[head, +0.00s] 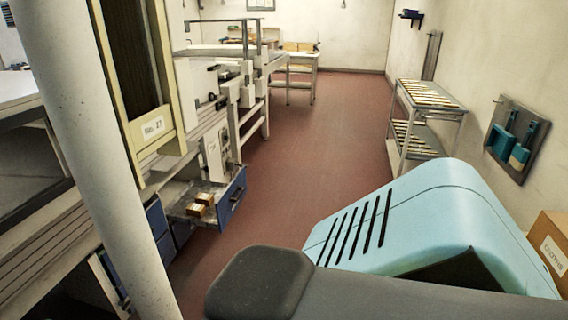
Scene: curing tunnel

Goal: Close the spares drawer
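The drawer (232,198) with a blue front and a dark handle stands pulled out from under the workbench, left of centre in the head view. I take it to be the spares drawer, though no label on it is readable. Small orange-brown boxes (200,203) lie inside it. A grey-white unit stands behind the drawer, against the bench. Neither of my grippers shows in the view, so I cannot see whether they are open or shut.
A pale upright post (95,140) crosses the left foreground. A cream frame (155,130) labelled "No. 17" hangs beside it. More blue drawer fronts (157,216) sit nearer. A shelf rack (428,96) stands right, a cardboard box (552,243) lower right. Red floor (320,140) is clear between.

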